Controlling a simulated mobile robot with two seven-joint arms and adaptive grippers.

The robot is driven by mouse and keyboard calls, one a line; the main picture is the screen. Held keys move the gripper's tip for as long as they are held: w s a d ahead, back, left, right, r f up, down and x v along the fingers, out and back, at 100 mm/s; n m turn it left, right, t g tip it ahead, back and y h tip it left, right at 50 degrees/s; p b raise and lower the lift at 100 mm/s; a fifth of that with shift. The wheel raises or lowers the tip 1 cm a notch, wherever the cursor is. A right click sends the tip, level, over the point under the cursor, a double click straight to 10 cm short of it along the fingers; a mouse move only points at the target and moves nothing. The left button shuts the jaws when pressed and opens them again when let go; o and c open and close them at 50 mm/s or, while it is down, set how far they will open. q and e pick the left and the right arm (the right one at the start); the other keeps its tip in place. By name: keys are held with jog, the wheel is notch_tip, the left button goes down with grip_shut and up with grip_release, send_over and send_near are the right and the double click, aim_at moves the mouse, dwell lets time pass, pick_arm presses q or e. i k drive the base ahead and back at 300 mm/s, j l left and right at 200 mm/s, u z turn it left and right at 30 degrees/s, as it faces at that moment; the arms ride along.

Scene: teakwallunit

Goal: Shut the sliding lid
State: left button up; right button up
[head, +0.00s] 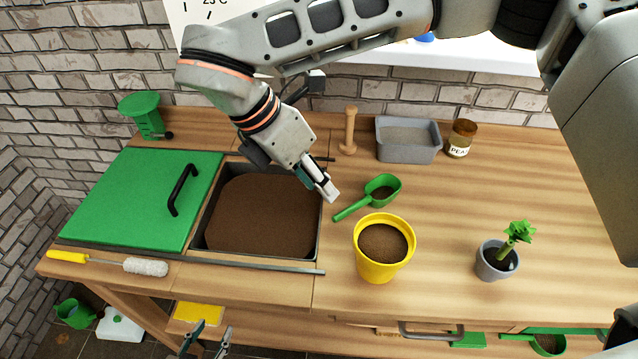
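The sliding lid (130,200) is a flat green panel with a black bar handle (182,190) near its right edge. It lies at the left of the bench, beside a sunken bin (318,235) of brown soil (262,215). The bin's opening is uncovered. My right gripper (327,187) hangs over the bin's right edge, well to the right of the handle, and holds nothing that I can see. Its fingers look close together, but the angle hides any gap. My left gripper (207,344) is low at the bottom edge, in front of the bench, with its fingertips apart and empty.
A brush (145,266) lies along the lid's front edge. A green scoop (385,188), yellow pot (380,270), wooden dibber (349,130) and grey tub (408,152) stand right of the bin. A green stand (145,115) is behind the lid.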

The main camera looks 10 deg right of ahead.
aim_at(150, 198)
jog(key=k, duration=1)
